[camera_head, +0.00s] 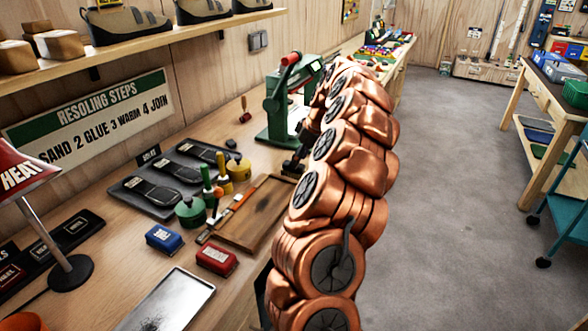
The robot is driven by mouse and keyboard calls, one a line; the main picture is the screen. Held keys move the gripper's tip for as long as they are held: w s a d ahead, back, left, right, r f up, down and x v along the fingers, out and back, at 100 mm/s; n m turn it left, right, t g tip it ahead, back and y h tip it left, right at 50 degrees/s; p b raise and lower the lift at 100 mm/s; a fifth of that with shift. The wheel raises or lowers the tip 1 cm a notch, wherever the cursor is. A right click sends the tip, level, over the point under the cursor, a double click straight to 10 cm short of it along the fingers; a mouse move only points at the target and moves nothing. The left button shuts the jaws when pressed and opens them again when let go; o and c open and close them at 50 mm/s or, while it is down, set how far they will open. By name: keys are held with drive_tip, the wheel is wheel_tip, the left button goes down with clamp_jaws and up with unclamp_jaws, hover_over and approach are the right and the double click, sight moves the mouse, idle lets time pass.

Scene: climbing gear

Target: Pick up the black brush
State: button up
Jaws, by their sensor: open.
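No brush that is plainly all black stands out. A slim brush (238,202) with an orange part and a pale band lies along the left edge of a wooden tray (262,241); its lower end looks dark. A small brush-like tool (245,108) with a wooden handle and dark red base stands farther back on the bench. My gripper (291,168) is a small dark shape at the tray's far end, beside the green press. It is open, but my copper arm hides much of it, and I see nothing held in it.
Green and yellow pots (190,211) stand left of the tray, by a dark mat with soles (152,192). Blue (164,238) and red (216,259) blocks and a metal tray (172,303) lie nearer. A green press (290,100) stands behind.

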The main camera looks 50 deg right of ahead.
drive_tip(key=p+x, duration=0.1)
drive_tip(key=x, duration=0.4)
drive_tip(key=shift+r, duration=0.1)
drive_tip(key=c, duration=0.9)
drive_tip(key=shift+r, duration=0.1)
drive_tip(key=shift+d+r+b, duration=0.15)
drive_tip(key=shift+r+b, duration=0.15)
drive_tip(key=shift+r, duration=0.8)
drive_tip(key=shift+c, duration=0.2)
drive_tip(key=shift+r, duration=0.55)
drive_tip(key=shift+a+r, duration=0.1)
drive_tip(key=shift+a, duration=0.1)
drive_tip(key=shift+s+a+r+b, duration=0.25)
drive_tip(key=shift+s+a+b, duration=0.4)
drive_tip(key=shift+s+a, duration=1.25)
drive_tip(key=shift+s+a+r+b, duration=0.25)
drive_tip(key=shift+s+a+b, duration=0.45)
drive_tip(key=shift+s+a, duration=1.1)
drive_tip(key=shift+s+a+r+b, duration=0.25)
drive_tip(key=shift+s+a+b, duration=0.4)
drive_tip(key=shift+s+a, duration=1.25)
drive_tip(key=shift+w+a, duration=0.35)
drive_tip(key=shift+w, duration=0.05)
